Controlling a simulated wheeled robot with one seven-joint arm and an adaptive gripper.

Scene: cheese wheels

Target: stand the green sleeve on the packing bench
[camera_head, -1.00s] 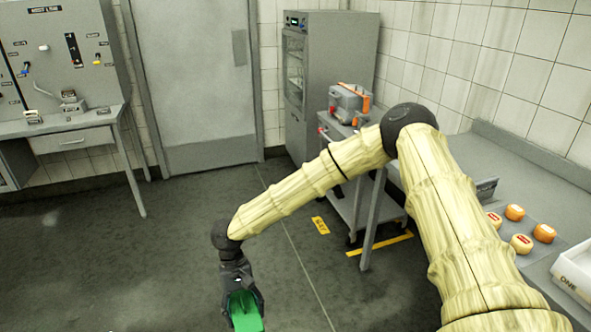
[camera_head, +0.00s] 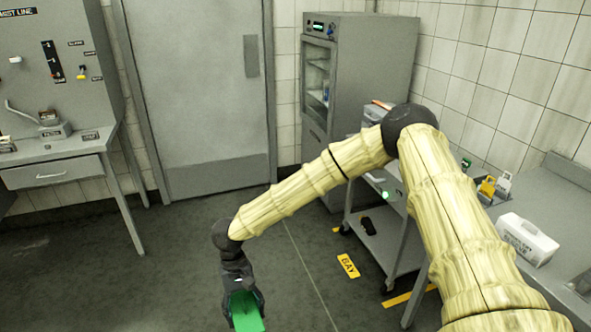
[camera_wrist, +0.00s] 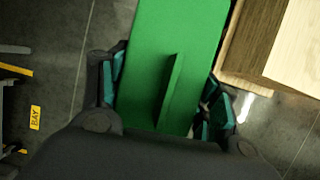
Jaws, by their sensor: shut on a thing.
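My gripper (camera_head: 243,298) hangs low over the floor at the bottom of the head view. It is shut on the green sleeve (camera_head: 246,316), whose lower part is cut off by the picture edge. In the wrist view the green sleeve (camera_wrist: 172,40) lies between the two fingers of my gripper (camera_wrist: 165,95), with a raised green fin on its near face. A grey worktop (camera_head: 545,195) runs along the right wall; I cannot tell whether it is the packing bench. Another grey bench (camera_head: 70,153) with a drawer stands at the left.
A grey trolley (camera_head: 378,235) stands beyond my arm, by a tall grey cabinet (camera_head: 365,70). A white lettered box (camera_head: 528,238) is on the right worktop. A closed door (camera_head: 195,90) is behind. A wooden block (camera_wrist: 255,40) is close beside the sleeve. Floor ahead is clear.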

